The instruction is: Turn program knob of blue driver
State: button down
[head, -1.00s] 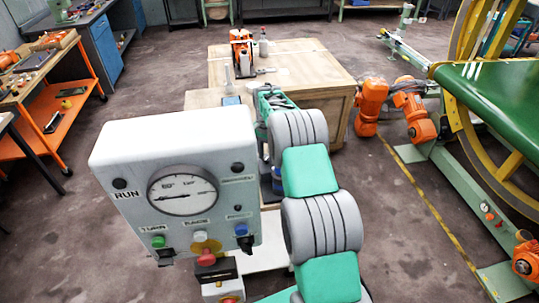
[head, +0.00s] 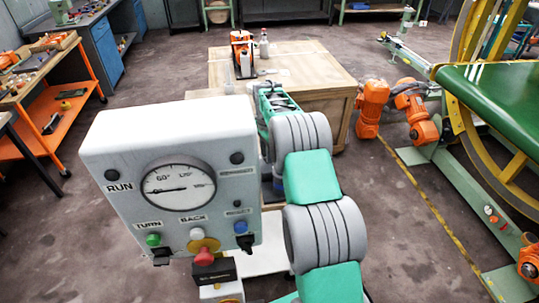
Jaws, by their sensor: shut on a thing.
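The blue driver is not clearly in view. A small blue and dark part (head: 278,178) shows in the gap between the grey control box and my arm; I cannot tell what it belongs to. The program knob cannot be made out. My arm, in grey and green links, runs up from the bottom right of centre to a green and black wrist part near the wooden crate. My gripper's fingers do not show; the area below the wrist is hidden by the control box and the arm.
The grey control box (head: 172,165) with a gauge, buttons and a red knob (head: 204,256) fills the left foreground. An orange device (head: 241,52) and a bottle (head: 264,45) stand on a wooden crate (head: 320,75). Orange robot parts (head: 372,105) stand at right.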

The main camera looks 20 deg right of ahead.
jog(key=shift+s+d+f+m, duration=0.2)
jog(key=shift+s+f+m, duration=0.4)
jog(key=shift+f, duration=0.15)
jog(key=c, duration=1.4)
grip_release()
jog(key=shift+c, duration=0.2)
jog(key=shift+o, duration=0.8)
jog(key=shift+d+r, duration=0.1)
jog(key=shift+d, duration=0.05)
jog(key=shift+o, duration=1.1)
jog(key=shift+w+r, duration=0.1)
jog(key=shift+w, duration=0.1)
jog(key=shift+w+a+r, duration=0.15)
jog(key=shift+a+r, duration=0.05)
jog(key=shift+r, duration=0.2)
jog(key=r, duration=0.2)
jog(key=r+b, duration=0.1)
jog(key=r, duration=0.4)
jog(key=shift+s+a+r, duration=0.1)
jog(key=shift+s+r, duration=0.05)
jog(key=shift+s, duration=0.25)
